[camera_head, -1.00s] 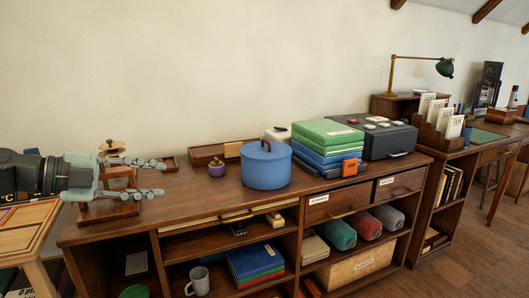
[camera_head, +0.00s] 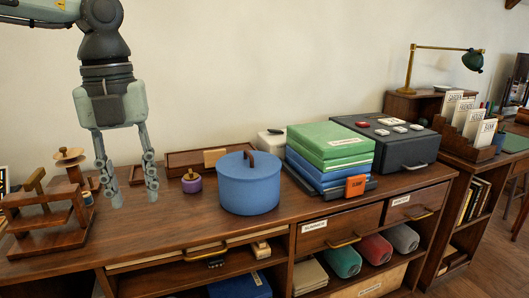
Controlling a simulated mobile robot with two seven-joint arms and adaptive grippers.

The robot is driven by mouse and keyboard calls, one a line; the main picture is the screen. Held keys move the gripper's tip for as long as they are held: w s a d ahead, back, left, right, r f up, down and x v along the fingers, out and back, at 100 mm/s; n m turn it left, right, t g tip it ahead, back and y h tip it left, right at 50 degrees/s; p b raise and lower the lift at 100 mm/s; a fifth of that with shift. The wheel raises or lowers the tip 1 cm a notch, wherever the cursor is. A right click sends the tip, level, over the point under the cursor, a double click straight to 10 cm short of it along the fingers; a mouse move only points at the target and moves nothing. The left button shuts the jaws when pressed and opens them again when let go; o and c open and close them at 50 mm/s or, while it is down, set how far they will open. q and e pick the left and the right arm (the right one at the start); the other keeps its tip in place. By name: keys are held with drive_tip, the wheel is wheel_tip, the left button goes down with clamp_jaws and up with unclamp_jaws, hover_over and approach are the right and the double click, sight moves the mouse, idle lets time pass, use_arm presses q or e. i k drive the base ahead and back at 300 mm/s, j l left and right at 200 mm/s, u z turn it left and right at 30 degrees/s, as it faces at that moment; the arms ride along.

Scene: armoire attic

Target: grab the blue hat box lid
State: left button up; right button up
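The blue hat box (camera_head: 249,191) stands upright on the wooden cabinet top. Its blue lid (camera_head: 270,171) is on it, with a brown handle (camera_head: 249,158) standing up at the middle of the lid. My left gripper (camera_head: 135,199) points down over the cabinet top, to the left of the hat box and apart from it. Its two fingers are spread with nothing between them. My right gripper is not in view.
A small purple pot (camera_head: 192,183) stands between my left gripper and the hat box. A wooden tray (camera_head: 190,162) lies behind. Green and blue boxes (camera_head: 330,146) are stacked right of the hat box. A wooden stand (camera_head: 45,225) is at the left.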

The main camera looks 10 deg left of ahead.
sight(246, 164)
drive_tip(key=i+l, duration=0.15)
drive_tip(key=i, duration=0.25)
drive_tip(key=i+l, duration=0.15)
drive_tip(key=i, duration=0.25)
drive_tip(key=i+l, duration=0.15)
drive_tip(key=i, duration=0.25)
